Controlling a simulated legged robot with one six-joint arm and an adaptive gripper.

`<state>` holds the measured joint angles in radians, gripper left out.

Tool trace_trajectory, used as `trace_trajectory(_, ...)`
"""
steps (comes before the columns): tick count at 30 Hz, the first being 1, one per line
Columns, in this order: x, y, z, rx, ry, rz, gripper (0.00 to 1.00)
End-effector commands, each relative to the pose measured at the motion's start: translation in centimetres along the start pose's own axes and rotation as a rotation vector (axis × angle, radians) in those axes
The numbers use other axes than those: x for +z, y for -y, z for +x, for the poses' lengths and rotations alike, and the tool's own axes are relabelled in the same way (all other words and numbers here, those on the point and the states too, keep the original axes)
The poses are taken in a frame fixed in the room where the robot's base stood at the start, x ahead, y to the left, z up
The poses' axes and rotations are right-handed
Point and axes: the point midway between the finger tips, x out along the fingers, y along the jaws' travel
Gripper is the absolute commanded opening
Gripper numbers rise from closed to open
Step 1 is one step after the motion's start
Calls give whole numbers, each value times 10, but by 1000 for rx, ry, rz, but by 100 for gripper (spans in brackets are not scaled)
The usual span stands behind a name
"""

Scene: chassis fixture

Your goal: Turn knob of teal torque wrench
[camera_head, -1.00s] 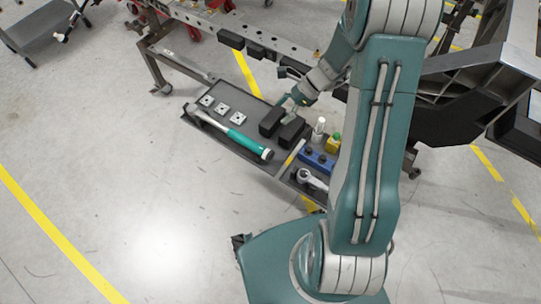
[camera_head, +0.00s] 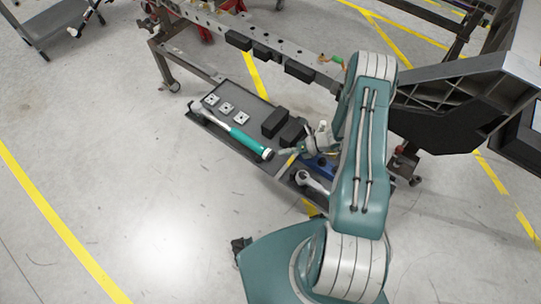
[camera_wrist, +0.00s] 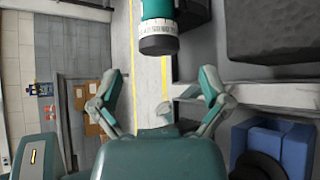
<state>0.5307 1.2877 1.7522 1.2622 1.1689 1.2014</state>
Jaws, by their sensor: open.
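The teal torque wrench (camera_head: 241,140) lies on the grey tray, its ratchet head toward the upper left and its knob end toward the lower right. In the wrist view its dark knob (camera_wrist: 158,45) with a white scale ring shows at top centre. My gripper (camera_wrist: 160,92) is open and empty, its two fingers spread to the left and right below the knob, apart from it. In the head view my gripper (camera_head: 284,152) is small and close to the knob end; its fingertips are hard to make out there.
The tray (camera_head: 222,135) also holds square metal plates (camera_head: 227,108), black blocks (camera_head: 275,122), a blue block (camera_head: 320,165) and a ratchet (camera_head: 312,181). The perforated fixture rail (camera_head: 215,22) runs behind. Floor left of the tray is clear.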

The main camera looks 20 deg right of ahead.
Motion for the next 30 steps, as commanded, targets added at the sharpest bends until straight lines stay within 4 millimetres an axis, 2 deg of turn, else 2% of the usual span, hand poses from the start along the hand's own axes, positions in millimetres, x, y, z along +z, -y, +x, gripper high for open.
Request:
trace_trajectory(3, -1, 0, 22, 2, -4, -2, 97)
trace_trajectory(9, 0, 0, 48, 1, -2, -3, 97)
trace_trajectory(13, 0, 0, 55, 0, -2, -3, 97)
trace_trajectory(20, 0, 0, 56, 0, -1, -3, 97)
trace_trajectory(21, 0, 0, 56, 0, -1, -3, 88)
trace_trajectory(22, 0, 0, 56, 0, -1, -3, 74)
trace_trajectory(23, 0, 0, 56, 0, -1, -3, 61)
trace_trajectory(24, 0, 0, 56, 0, -1, -3, 43)
trace_trajectory(26, 0, 0, 55, 0, -1, -3, 16)
trace_trajectory(30, 0, 0, 56, -2, -1, -3, 14)
